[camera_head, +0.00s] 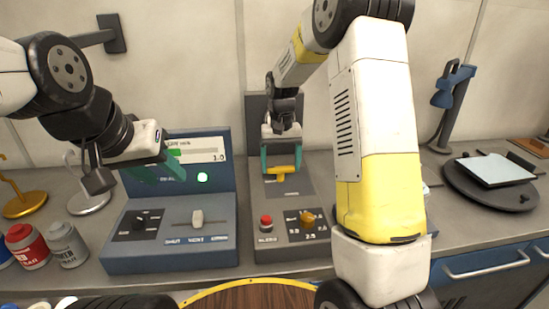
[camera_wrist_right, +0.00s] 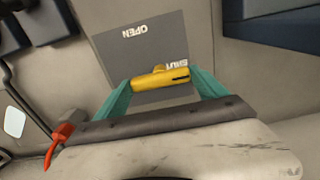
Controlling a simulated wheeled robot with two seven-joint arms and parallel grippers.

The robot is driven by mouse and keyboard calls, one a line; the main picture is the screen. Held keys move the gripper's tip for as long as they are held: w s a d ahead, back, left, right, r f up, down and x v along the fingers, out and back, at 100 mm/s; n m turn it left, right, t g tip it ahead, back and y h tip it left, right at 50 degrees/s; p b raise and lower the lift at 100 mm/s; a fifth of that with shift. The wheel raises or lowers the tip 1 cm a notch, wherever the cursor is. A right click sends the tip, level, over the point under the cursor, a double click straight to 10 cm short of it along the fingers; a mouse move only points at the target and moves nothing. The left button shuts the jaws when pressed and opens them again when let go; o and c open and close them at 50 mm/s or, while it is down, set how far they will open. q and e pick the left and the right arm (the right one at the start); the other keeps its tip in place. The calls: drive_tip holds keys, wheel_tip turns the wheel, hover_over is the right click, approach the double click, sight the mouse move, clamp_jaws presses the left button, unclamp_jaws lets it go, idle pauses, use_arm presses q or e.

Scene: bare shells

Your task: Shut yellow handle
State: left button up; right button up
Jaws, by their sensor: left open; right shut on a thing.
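My left gripper (camera_head: 155,172) is open and empty, held in front of the blue device's screen.
The blue device (camera_head: 170,262) has a dial, a white slider and a lit green lamp. The middle device carries a red button (camera_head: 266,222) and an orange knob (camera_head: 307,217). Red and grey jars (camera_head: 66,244) stand at left. A round black stand (camera_head: 490,184) is at right.

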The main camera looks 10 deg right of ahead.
sight(281, 167)
drive_tip(key=shift+w+r, duration=0.1)
drive_tip(key=o, duration=1.3)
drive_tip(key=shift+r, duration=3.85)
drive_tip(key=shift+r, duration=0.1)
